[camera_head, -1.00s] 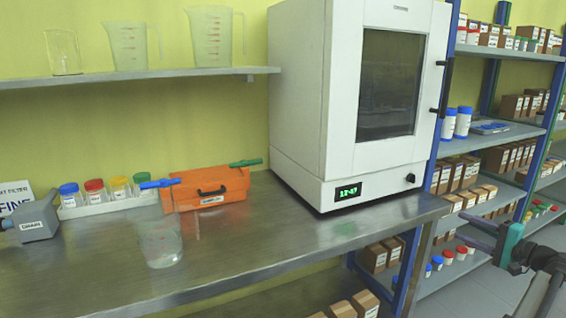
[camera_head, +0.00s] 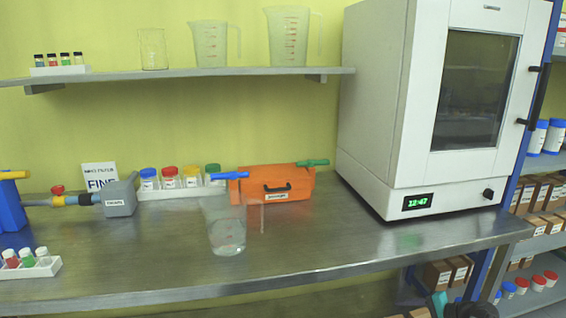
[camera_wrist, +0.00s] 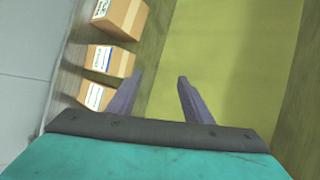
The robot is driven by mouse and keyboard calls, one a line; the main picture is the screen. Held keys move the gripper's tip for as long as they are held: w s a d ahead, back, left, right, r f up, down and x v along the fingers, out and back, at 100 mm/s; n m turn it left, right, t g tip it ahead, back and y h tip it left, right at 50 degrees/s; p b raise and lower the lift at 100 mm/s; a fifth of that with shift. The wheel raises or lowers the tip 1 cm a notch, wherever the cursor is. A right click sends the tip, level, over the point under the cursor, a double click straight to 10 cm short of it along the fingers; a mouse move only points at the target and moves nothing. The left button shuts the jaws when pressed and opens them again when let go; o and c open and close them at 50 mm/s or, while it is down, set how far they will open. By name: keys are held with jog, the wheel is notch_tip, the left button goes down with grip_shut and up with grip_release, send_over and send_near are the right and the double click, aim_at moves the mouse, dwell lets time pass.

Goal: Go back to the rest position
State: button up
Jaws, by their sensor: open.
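My gripper (camera_wrist: 157,84) is open and empty in the wrist view. Its two dark fingers stand apart with nothing between them, in front of a yellow-green wall (camera_wrist: 235,60). Several labelled cardboard boxes (camera_wrist: 110,60) lie to the left of the fingers, apart from them. In the head view only a small part of my arm shows at the bottom right edge, and the gripper's fingers cannot be made out there.
A steel bench (camera_head: 330,255) holds a clear beaker (camera_head: 227,235), an orange case (camera_head: 275,188) and a rack of coloured-lid jars (camera_head: 183,191). A white oven (camera_head: 385,110) stands at the right. Shelves (camera_head: 546,243) with boxes stand beyond it. A wall shelf (camera_head: 180,76) carries glassware.

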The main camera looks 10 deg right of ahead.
jog(key=s+a+f+n+g, duration=0.3)
jog(key=a+f+g, duration=0.1)
jog(key=a+f, duration=0.75)
jog(key=s+a+f+n+g, duration=0.3)
jog(key=a+f, duration=0.5)
jog(key=a, duration=0.6)
jog(key=s+a+f+n+g+h, duration=0.2)
jog(key=s+a+f+n, duration=0.15)
jog(key=s, duration=0.35)
jog(key=s+a+f+n+g+h, duration=0.25)
jog(key=s+a+f, duration=0.2)
jog(key=s, duration=0.25)
jog(key=s+a+f+n+g+h, duration=0.25)
jog(key=s+a+f, duration=0.2)
jog(key=s, duration=0.35)
notch_tip(320, 180, up, 10)
jog(key=y+p, duration=0.1)
jog(key=p, duration=0.7)
jog(key=shift+s+a+m+g+p, duration=0.3)
jog(key=shift+s+a+m+p, duration=0.05)
jog(key=shift+s+a, duration=0.1)
jog(key=shift+r, duration=0.1)
